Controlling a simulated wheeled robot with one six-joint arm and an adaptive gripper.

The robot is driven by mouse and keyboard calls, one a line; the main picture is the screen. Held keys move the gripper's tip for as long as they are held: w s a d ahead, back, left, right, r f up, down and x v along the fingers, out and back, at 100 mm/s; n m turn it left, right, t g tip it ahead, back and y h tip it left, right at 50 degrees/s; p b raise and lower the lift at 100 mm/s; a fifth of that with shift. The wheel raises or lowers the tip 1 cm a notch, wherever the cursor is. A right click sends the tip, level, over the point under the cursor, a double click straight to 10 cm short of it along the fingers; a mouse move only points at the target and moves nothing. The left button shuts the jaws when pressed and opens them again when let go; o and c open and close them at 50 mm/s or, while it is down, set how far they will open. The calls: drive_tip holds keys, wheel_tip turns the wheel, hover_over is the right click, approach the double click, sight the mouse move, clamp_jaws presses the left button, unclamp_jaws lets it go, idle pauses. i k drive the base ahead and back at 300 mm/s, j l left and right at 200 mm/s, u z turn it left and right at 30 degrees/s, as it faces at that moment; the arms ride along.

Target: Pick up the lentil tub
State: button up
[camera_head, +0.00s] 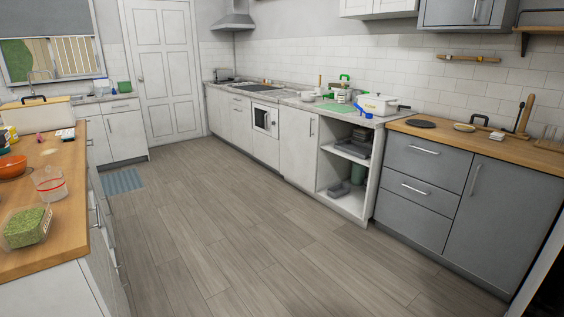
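The lentil tub (27,228) is a clear plastic container filled with green lentils. It sits near the front right edge of the wooden-topped counter (60,200) at the left of the head view. My gripper is not in view, so I cannot see its state or where it is relative to the tub.
A clear measuring jug with a red line (49,184) stands just behind the tub, and an orange bowl (12,166) is farther left. The wooden floor (240,230) is open and clear. Grey cabinets (430,185) line the right side.

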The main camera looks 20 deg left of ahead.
sight(24, 227)
drive_tip(key=i+j+u, duration=0.1)
drive_tip(key=i+u, duration=0.2)
drive_tip(key=u, duration=0.2)
drive_tip(key=i+u, duration=0.25)
drive_tip(key=u, duration=0.25)
drive_tip(key=i+l+u, duration=0.2)
drive_tip(key=u, duration=0.3)
drive_tip(key=i+l+u, duration=0.25)
drive_tip(key=u, duration=0.25)
drive_tip(key=i+l+u, duration=0.15)
drive_tip(key=i+u, duration=0.15)
drive_tip(key=u, duration=0.15)
drive_tip(key=i+l+u, duration=0.25)
drive_tip(key=u, duration=0.2)
drive_tip(key=i+l+u, duration=0.2)
drive_tip(key=l+u, duration=0.25)
drive_tip(key=i+l+u, duration=0.3)
drive_tip(key=k, duration=0.05)
